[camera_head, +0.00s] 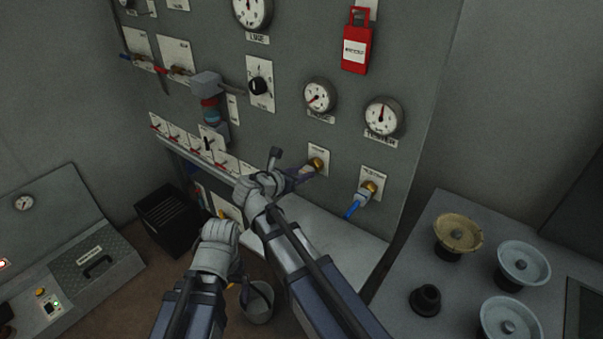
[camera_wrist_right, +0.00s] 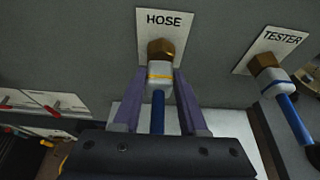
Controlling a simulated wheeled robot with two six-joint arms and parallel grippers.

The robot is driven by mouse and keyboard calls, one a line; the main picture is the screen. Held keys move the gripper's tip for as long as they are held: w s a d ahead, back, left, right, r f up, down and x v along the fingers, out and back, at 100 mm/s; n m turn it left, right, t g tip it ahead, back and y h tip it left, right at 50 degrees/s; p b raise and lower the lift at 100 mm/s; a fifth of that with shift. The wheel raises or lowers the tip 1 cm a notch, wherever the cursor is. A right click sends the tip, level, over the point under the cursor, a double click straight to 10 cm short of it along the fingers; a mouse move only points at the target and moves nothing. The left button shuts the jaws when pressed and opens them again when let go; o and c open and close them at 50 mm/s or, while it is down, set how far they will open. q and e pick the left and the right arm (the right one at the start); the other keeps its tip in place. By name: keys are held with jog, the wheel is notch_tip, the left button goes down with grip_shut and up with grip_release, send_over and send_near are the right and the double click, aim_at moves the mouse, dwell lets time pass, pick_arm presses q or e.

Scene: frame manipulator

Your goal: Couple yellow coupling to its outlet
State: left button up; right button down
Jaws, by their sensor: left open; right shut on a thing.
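The yellow-banded coupling (camera_wrist_right: 158,84) is a pale grey body on a blue hose, between the purple fingers of my right gripper (camera_wrist_right: 159,95). It is in line with the brass HOSE outlet (camera_wrist_right: 160,52) and appears to meet its end; I cannot tell whether it is locked. In the head view, my right gripper (camera_head: 300,177) reaches the HOSE outlet (camera_head: 318,163) on the panel and hides most of the coupling. My left gripper (camera_head: 218,240) is open, low in front of the panel; its fingertips are mostly hidden.
A second blue hose coupling (camera_head: 366,190) sits on the TESTER outlet (camera_head: 371,187), right of the HOSE outlet. A bucket (camera_head: 259,308) stands below my arms. A bench (camera_head: 420,270) with several round pieces is at right. A black crate (camera_head: 165,215) is at left.

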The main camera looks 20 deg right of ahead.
jog(key=shift+w+d, duration=0.4)
jog(key=shift+d, duration=0.1)
dwell(0.8)
jog(key=shift+c, duration=1.8)
grip_release()
